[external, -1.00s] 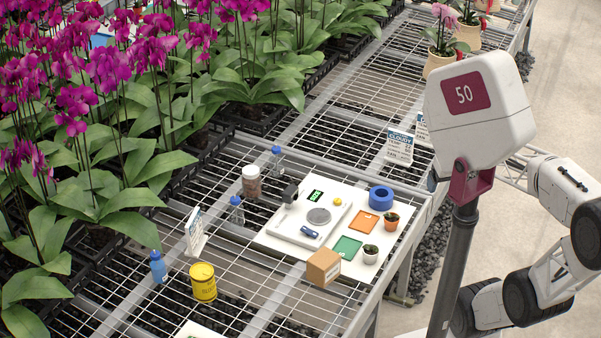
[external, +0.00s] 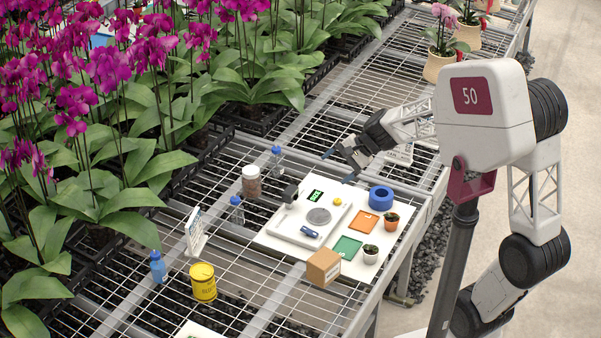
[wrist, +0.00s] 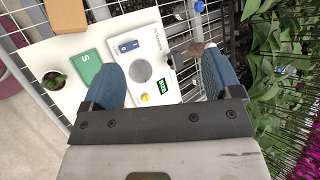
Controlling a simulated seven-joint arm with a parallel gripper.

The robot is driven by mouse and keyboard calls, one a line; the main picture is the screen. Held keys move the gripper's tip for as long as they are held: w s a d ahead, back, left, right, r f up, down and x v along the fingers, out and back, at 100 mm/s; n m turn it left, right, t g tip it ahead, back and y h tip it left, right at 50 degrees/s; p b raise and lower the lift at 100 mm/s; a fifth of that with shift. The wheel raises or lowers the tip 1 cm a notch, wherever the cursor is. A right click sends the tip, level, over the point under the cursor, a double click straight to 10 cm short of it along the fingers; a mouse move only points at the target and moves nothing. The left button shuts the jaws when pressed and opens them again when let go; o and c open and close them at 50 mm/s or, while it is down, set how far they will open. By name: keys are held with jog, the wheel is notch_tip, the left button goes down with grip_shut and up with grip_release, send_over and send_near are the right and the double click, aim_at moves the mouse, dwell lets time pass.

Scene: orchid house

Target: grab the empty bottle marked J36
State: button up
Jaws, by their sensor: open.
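In the external view, a clear bottle with a blue cap (external: 277,160) stands on the mesh bench behind the white board. A second clear blue-capped bottle (external: 236,211) stands left of the board. An opaque blue bottle (external: 158,267) stands farther left. I cannot read J36 on any of them. My gripper (external: 339,167) is open and empty above the far side of the board, to the right of the rear clear bottle. In the wrist view my gripper's fingers (wrist: 160,68) are spread over the scale; a blue cap (wrist: 198,7) shows at the top edge.
A brown jar (external: 251,182) stands between the clear bottles. A yellow tin (external: 203,283) and a label card (external: 195,231) stand left. Orchids (external: 120,190) crowd behind.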

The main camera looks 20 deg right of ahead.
jog(key=w+a+f+m+t+y, duration=0.25)
jog(key=w+a+f+m, duration=0.55)
jog(key=w+a+f, duration=0.4)
jog(key=m+t, duration=0.3)
jog(key=m, duration=0.5)
send_near(237, 216)
jog(key=shift+g, duration=0.25)
jog(key=w+f, duration=0.1)
jog(key=w+a+f, duration=0.1)
jog(key=w, duration=0.1)
jog(key=shift+w+a+f, duration=0.15)
jog(key=shift+w+f, duration=0.15)
jog(key=shift+w, duration=0.05)
jog(key=shift+a, duration=0.1)
jog(key=shift+x, duration=1.15)
jog(key=shift+w+a+f, duration=0.1)
jog(key=shift+x, duration=2.45)
